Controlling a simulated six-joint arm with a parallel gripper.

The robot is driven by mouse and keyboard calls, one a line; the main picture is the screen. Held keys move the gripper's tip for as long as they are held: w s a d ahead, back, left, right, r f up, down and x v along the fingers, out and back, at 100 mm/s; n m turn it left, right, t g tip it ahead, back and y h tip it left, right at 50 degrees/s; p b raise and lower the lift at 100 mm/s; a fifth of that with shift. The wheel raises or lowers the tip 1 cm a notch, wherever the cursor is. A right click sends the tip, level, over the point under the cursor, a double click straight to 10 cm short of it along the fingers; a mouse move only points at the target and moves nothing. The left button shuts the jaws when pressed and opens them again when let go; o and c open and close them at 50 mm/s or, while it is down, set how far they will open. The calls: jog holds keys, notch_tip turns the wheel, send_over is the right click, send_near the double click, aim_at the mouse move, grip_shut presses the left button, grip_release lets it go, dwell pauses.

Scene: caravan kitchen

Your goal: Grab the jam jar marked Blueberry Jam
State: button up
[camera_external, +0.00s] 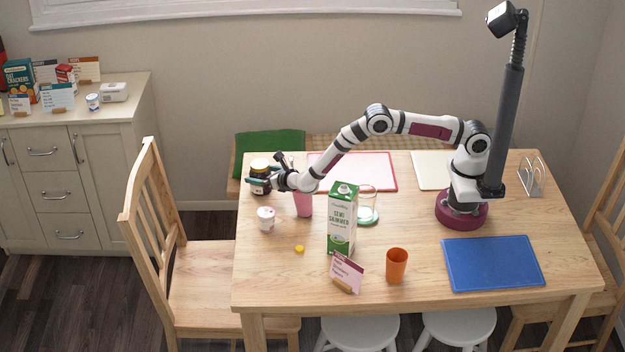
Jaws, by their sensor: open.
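A small pale jar (266,219) with a label stands closer to the front on the left side. The writing on both jars is too small to read, so I cannot tell which is marked Blueberry Jam. My gripper (257,179) is low over the table at the dark jar, with its open fingers reaching left around or beside it. The fingers partly hide the jar, and I cannot tell whether they touch it.
A pink cup (303,204) stands just right of my gripper. A milk carton (342,222), a glass (368,203), an orange cup (397,265), a card (347,272) and a yellow item (299,249) stand nearby. A blue board (492,263) lies at the right. The front left is clear.

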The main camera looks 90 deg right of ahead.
jog(key=shift+w+d+f, duration=0.3)
jog(key=shift+d+f, duration=0.1)
jog(key=shift+d, duration=0.1)
jog(key=shift+s+f, duration=0.1)
jog(key=shift+f, duration=0.05)
grip_shut()
